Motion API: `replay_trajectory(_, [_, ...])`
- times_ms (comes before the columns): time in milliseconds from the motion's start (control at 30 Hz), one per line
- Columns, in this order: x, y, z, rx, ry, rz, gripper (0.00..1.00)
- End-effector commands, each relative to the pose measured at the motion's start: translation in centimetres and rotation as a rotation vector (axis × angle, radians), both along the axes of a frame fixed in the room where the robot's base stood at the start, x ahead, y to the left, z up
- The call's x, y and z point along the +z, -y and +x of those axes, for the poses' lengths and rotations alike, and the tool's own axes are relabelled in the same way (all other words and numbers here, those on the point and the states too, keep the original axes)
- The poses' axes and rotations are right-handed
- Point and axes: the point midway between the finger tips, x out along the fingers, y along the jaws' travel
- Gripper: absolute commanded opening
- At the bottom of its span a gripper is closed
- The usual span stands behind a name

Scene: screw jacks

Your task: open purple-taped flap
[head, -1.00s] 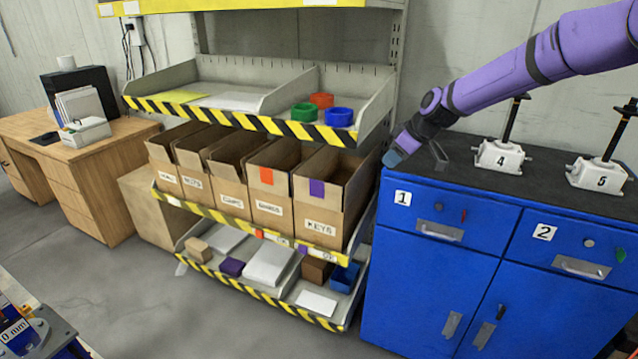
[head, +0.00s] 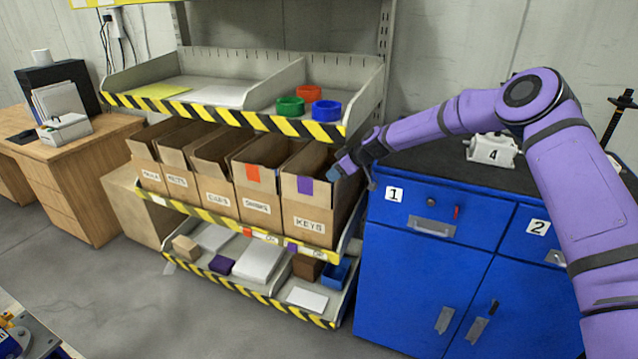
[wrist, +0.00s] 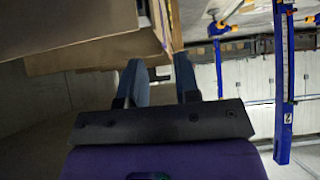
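The purple tape (head: 305,185) is on the upper front flap of the cardboard box labelled KEYS (head: 309,212), the rightmost in a row on the shelf. This flap stands upright and the box top looks open. My gripper (head: 335,168) is at the box's upper right front corner, just right of the tape; I cannot tell whether it touches. In the wrist view my gripper (wrist: 158,72) has its two blue-grey fingers apart, with nothing clearly held between them. Cardboard (wrist: 95,50) lies just beyond the left finger. The purple tape cannot be made out there.
A box with orange tape (head: 253,175) stands left of KEYS. The upper shelf lip (head: 230,117) overhangs the boxes. The lower tray (head: 250,285) holds small items. The blue cabinet (head: 430,260) stands close on the right, with a jack marked 4 (head: 490,150) on top. Floor in front is clear.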

Motion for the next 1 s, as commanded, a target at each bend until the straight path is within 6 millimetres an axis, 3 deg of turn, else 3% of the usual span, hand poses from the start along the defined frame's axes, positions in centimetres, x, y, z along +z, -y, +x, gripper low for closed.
replay_trajectory(400, [-4.6, -4.4, 1.6, 0.001, 0.001, 0.000, 0.30])
replay_trajectory(867, [-5.3, -5.0, 1.9, -0.001, 0.001, 0.000, 0.30])
replay_trajectory(1000, [-5.3, -5.0, 1.8, -0.001, 0.001, 0.000, 0.00])
